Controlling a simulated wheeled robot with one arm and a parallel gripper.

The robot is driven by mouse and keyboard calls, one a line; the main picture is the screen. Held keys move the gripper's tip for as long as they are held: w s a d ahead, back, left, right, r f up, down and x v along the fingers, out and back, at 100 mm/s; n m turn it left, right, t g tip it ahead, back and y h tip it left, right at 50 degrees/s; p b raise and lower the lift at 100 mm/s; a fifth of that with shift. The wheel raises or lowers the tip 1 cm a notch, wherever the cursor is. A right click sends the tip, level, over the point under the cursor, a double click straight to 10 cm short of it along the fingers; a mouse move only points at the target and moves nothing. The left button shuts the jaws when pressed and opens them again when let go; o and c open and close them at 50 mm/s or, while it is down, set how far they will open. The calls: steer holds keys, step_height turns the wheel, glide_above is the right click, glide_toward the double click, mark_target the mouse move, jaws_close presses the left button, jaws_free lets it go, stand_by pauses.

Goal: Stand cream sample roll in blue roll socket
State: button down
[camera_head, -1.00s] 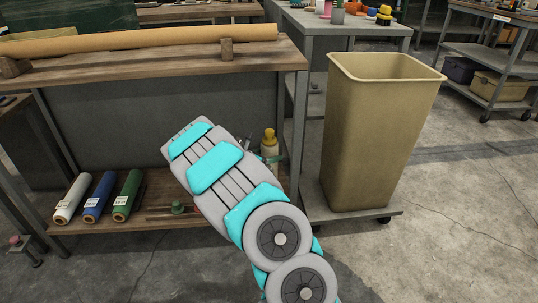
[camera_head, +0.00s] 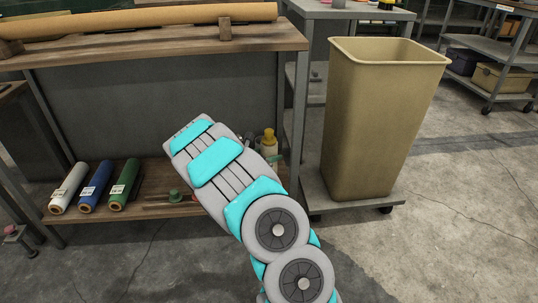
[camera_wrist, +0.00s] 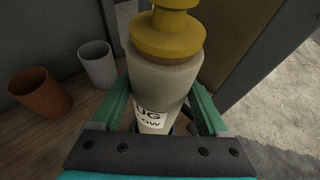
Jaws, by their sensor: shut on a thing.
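My gripper (camera_wrist: 162,112) is shut on a cream bottle-like object (camera_wrist: 165,78) with a stepped yellow top and a partly covered label ending in "UG" and "OW". It stands roughly upright between the green fingers; its base is hidden. Its yellow top (camera_head: 269,136) also shows in the head view behind my arm, at the right end of the low wooden shelf. A white or cream roll (camera_head: 70,185) with a label lies on the left of that shelf, beside a blue roll (camera_head: 97,185) and a green roll (camera_head: 125,183).
A brown cup (camera_wrist: 40,92) and a grey cup (camera_wrist: 97,64) stand left of the held object. The bench top (camera_head: 130,48) is above the low shelf (camera_head: 150,212). A tall tan bin (camera_head: 370,120) stands right; open floor (camera_head: 450,230) lies beyond.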

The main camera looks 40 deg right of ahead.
steer(key=shift+f+b, duration=0.35)
steer(key=shift+f, duration=0.2)
jaws_free()
stand_by(0.4)
steer(key=v, duration=0.8)
steer(key=s+a+r+m+g+y+p, duration=0.1)
steer(key=s+a+r+m+g+p, duration=0.15)
steer(key=s+r+m, duration=0.65)
steer(key=s+a+r+m+g+y+p, duration=0.15)
steer(key=s+r+m+g, duration=0.35)
steer(key=s, duration=0.7)
steer(key=s+a+r+m+t+y+p, duration=0.1)
steer(key=s+a+m+y, duration=0.2)
steer(key=s+a, duration=0.7)
steer(key=s+a+r+m+t+y+p, duration=0.1)
steer(key=s+a+r+m+y, duration=0.1)
steer(key=s+a+y, duration=0.5)
steer(key=s+a+m, duration=0.1)
steer(key=s+a, duration=0.3)
steer(key=a, duration=0.6)
steer(key=shift+a+m, duration=0.3)
steer(key=shift+a, duration=0.05)
